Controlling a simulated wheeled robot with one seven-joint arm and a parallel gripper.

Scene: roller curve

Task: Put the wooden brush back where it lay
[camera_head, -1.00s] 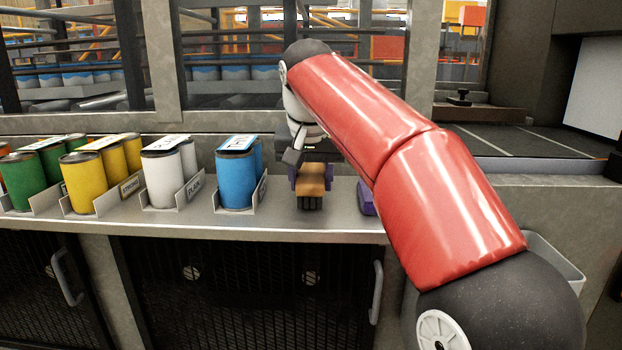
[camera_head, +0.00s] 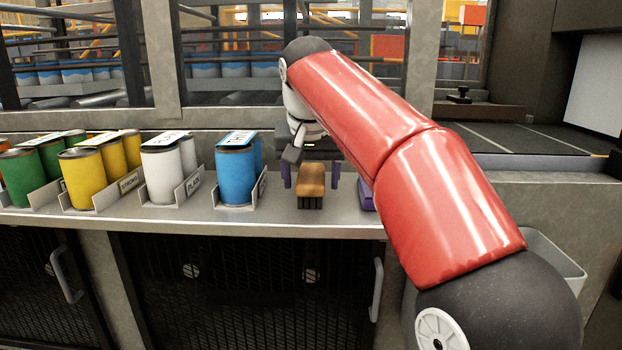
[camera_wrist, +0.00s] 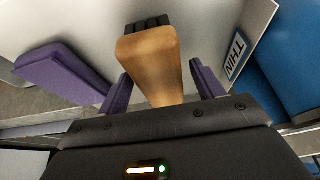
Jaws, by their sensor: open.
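The wooden brush (camera_head: 311,181) stands on the metal shelf (camera_head: 345,226), right of the blue cans, with its dark bristles toward the shelf's front edge. My gripper (camera_head: 310,177) is open, with one purple finger on each side of the brush and a gap visible on both sides. In the wrist view the brush (camera_wrist: 151,62) lies between the spread purple fingers (camera_wrist: 159,87), its dark bristles at the far end. The back end of the brush is hidden by the gripper body.
Blue cans (camera_head: 236,178) in a holder stand close left of my gripper; white, yellow and green cans stand farther left. A purple object (camera_wrist: 62,75) lies on the shelf on the brush's other side, mostly behind my arm in the head view. A window frame stands behind.

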